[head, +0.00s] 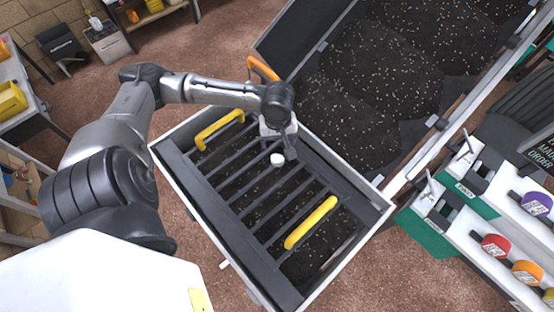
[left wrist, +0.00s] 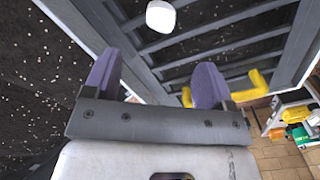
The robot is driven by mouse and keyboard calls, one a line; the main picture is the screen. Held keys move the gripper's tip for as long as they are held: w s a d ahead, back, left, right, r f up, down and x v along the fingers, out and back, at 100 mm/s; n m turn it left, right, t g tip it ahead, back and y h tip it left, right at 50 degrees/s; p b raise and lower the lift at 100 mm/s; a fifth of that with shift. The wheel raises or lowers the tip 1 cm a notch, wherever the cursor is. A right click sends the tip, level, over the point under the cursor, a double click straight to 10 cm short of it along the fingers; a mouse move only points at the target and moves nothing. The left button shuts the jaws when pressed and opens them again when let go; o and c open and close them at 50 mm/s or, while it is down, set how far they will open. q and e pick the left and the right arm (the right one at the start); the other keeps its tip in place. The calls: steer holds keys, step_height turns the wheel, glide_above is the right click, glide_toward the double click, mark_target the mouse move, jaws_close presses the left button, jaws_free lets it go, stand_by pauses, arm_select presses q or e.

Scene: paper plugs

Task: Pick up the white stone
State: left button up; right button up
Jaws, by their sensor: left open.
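The white stone (head: 277,159) is a small pale lump at the grate of dark bars over the soil bin. It also shows at the top of the left wrist view (left wrist: 161,16), beyond the fingers and apart from them. My left gripper (head: 283,148) is over the bin, close to the stone. In the left wrist view its two purple fingers (left wrist: 155,78) are spread with nothing between them. My right gripper is in neither view.
The dark grate (head: 232,187) has two yellow handles (head: 311,223) and sits inside the bin's pale rim (head: 172,167). A larger soil bed (head: 375,75) lies behind to the right. A rack with coloured rolls (head: 495,244) stands at right.

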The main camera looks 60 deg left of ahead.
mark_target(277, 157)
arm_select(q)
step_height(277, 157, down, 7)
steer(key=shift+d, duration=0.1)
steer(key=shift+a+f+p, duration=0.2)
steer(key=shift+f+p, duration=0.35)
steer(key=shift+f, duration=2.15)
steer(key=shift+c, duration=0.3)
steer(key=c, duration=1)
steer(key=shift+o, duration=0.2)
steer(key=shift+r, duration=0.1)
